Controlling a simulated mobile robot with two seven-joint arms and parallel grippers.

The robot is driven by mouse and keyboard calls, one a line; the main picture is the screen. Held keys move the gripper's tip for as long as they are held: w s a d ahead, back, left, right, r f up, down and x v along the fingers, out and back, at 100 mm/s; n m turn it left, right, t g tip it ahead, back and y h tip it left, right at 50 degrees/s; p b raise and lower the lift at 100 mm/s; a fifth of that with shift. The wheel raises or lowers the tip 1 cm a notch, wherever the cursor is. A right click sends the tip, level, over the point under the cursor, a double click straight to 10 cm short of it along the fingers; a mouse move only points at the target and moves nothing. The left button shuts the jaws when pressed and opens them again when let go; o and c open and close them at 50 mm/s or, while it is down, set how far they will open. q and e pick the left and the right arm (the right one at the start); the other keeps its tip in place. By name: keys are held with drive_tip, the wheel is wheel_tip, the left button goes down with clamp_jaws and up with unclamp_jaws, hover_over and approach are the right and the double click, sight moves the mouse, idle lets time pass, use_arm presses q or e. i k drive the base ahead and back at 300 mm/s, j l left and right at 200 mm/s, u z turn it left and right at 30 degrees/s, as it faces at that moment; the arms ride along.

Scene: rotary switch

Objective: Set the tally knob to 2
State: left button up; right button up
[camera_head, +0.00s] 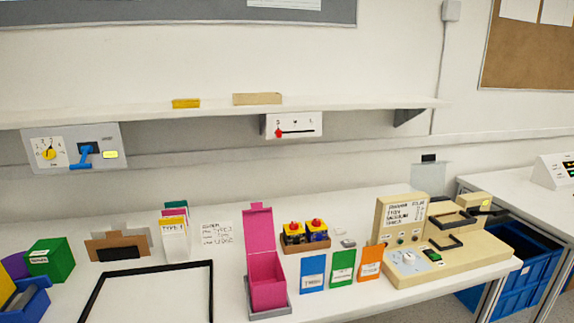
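A grey panel (112,135) hangs below the shelf at the far left. It carries a yellow round knob (48,154) on a white dial face with small marks around it. The marks are too small to read for certain, so I cannot tell the setting. To the right of the knob are a blue lever (84,158) and a small lit yellow display (110,154). A second, pale dial (407,258) sits on the beige machine at the right. I cannot read a label that says which one is the tally knob. Neither of my grippers is in view.
A white slider box (309,122) with a red tab hangs under the shelf (340,107). The table holds an open pink box (262,240), a green box (50,260), a black-framed board (211,290) and the beige machine (470,262). Space before the panel looks clear.

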sight(49, 153)
drive_tip(key=u, duration=1.3)
